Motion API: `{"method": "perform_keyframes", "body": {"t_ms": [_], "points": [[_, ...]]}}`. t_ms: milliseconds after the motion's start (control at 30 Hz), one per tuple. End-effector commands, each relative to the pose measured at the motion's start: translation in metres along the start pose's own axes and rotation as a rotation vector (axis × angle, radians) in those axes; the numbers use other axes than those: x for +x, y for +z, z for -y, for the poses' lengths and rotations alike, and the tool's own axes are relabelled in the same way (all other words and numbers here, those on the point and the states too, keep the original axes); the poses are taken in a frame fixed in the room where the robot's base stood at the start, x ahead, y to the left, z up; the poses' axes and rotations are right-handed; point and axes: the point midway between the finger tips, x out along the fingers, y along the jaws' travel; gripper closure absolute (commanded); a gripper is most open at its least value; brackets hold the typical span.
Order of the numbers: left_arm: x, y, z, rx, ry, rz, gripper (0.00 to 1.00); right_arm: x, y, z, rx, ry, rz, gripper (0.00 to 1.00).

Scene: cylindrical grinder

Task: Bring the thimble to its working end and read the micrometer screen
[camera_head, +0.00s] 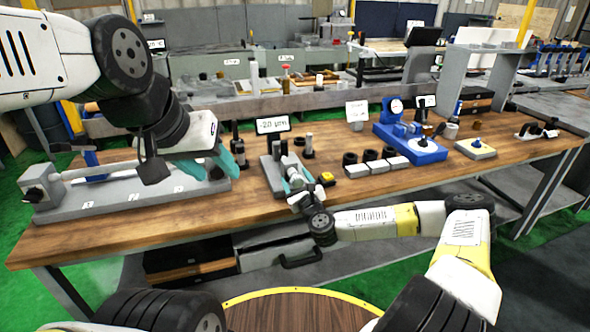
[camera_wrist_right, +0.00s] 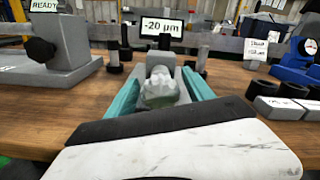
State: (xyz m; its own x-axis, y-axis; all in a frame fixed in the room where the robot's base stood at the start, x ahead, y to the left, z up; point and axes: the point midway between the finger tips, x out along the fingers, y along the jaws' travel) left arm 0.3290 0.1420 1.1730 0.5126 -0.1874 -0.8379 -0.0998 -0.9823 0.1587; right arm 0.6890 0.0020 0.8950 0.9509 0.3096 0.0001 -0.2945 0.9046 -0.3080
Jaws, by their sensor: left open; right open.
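The micrometer screen (camera_head: 272,125) stands at the back of a grey bench fixture (camera_head: 270,178). In the right wrist view the screen (camera_wrist_right: 163,27) reads -20 µm. A light grey knobbed part (camera_wrist_right: 160,88), seemingly the thimble, lies at the front of the fixture. My right gripper (camera_head: 294,180) is open at the fixture's front. In the wrist view its teal fingers stand on either side of the knobbed part, with gaps that are hard to judge. My left gripper (camera_head: 226,163) is open and empty above the long grey machine at the left.
The long grey machine (camera_head: 120,198) fills the bench's left end. A yellow button (camera_head: 326,178) sits just right of the fixture. The wooden bench front (camera_head: 235,213) is clear.

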Motion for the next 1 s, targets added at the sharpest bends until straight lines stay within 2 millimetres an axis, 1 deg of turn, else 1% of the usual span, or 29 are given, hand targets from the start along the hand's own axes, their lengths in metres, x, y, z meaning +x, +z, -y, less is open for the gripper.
{"method": "perform_keyframes", "body": {"t_ms": [200,300,400,567,1000], "points": [[0.0,0.0,0.0,0.0,0.0,0.0,0.52,-0.038,-0.001,0.0,0.003,0.001,-0.002,0.39],[0.0,0.0,0.0,0.0,0.0,0.0,0.52,-0.053,-0.001,0.0,0.004,0.001,-0.003,0.39],[0.0,0.0,0.0,0.0,0.0,0.0,0.52,-0.064,-0.001,0.0,0.003,0.002,-0.002,0.39],[0.0,0.0,0.0,0.0,0.0,0.0,0.52,-0.071,-0.001,0.0,0.002,0.0,-0.001,0.39],[0.0,0.0,0.0,0.0,0.0,0.0,0.52,-0.071,0.0,0.0,0.001,0.0,-0.001,0.39]]}}
